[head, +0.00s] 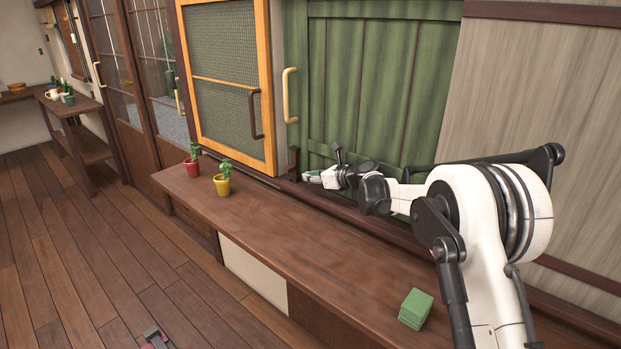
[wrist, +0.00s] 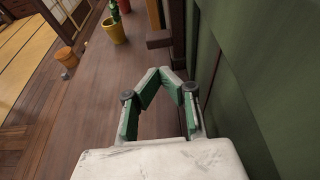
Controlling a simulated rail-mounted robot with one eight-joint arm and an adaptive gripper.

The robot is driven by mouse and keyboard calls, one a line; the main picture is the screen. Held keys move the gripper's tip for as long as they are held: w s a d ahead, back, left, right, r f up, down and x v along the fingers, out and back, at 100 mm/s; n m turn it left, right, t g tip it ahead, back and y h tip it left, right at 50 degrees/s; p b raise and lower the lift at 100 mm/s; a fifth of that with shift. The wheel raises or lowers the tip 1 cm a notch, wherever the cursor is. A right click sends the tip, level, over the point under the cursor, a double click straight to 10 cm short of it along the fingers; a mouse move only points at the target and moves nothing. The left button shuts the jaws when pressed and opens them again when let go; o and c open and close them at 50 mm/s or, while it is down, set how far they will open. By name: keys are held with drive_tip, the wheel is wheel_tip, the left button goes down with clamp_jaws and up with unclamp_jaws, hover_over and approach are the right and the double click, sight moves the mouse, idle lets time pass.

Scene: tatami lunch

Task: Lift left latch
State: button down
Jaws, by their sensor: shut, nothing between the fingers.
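A small dark brown wooden block, which looks like the left latch (head: 293,160), stands at the lower left corner of the green panel door (head: 370,90). In the wrist view the dark block (wrist: 159,39) lies just beyond my fingertips. My gripper (head: 306,177) is low against the green door, right of the block and close to it. The wrist view shows my gripper (wrist: 162,72) with its green-padded fingers meeting at the tips and nothing between them. A gap shows between the tips and the block in that view. The latch's exact shape is hard to make out.
A mesh window with an orange frame (head: 268,90) is left of the green door. A yellow pot (head: 222,186) and a red pot (head: 193,170) stand on the wooden ledge (head: 290,240). A green block (head: 416,308) lies near its right end. The ledge's middle is clear.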

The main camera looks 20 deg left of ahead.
sight(288, 166)
drive_tip(key=x, duration=0.7)
drive_tip(key=shift+r, duration=1.9)
drive_tip(key=shift+d, duration=0.1)
